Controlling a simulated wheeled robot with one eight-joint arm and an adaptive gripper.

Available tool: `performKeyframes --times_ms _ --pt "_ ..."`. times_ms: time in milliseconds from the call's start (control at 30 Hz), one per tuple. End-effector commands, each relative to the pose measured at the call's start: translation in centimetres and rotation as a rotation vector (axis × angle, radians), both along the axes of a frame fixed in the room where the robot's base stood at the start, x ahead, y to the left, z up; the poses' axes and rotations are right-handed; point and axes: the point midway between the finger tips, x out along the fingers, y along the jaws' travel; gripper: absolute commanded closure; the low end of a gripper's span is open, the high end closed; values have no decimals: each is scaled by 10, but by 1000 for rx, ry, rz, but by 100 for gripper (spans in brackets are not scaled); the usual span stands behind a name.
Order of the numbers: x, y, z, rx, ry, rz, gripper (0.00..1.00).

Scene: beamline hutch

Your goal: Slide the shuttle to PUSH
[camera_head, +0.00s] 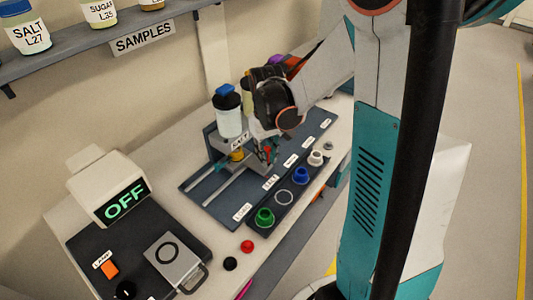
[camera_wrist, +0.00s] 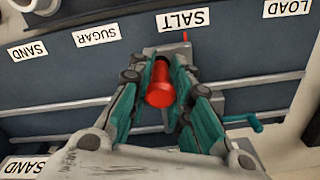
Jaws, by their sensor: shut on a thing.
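The shuttle's red knob (camera_wrist: 160,88) stands between the teal fingers of my gripper (camera_wrist: 161,72), which is shut on it. The grey shuttle plate (camera_wrist: 215,103) shows beneath, on two metal rails. A small red pointer (camera_wrist: 184,36) at the plate's edge is beside the SALT label (camera_wrist: 184,19). The LOAD label (camera_wrist: 290,8) is to one side, SUGAR (camera_wrist: 96,36) and SAND (camera_wrist: 27,50) to the other. In the head view my gripper (camera_head: 266,153) is low over the rail board (camera_head: 211,200). The farthest label (camera_head: 326,124) is too small to read.
A blue-lidded jar (camera_head: 229,115) stands behind the rails, close to my wrist. An OFF display (camera_head: 125,203) and a dark control panel (camera_head: 100,243) are at left.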

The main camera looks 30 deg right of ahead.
Motion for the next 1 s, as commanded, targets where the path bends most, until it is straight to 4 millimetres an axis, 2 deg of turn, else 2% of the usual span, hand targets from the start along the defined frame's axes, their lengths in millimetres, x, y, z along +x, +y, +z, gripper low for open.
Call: performKeyframes --times_ms 167,367,800,1000 --pt "1 -2 0 0 0 -1 100" --pt "8 -22 0 0 0 -4 100" --pt "45 -112 0 -1 0 -4 100" --pt "58 -143 0 -1 0 -2 100"
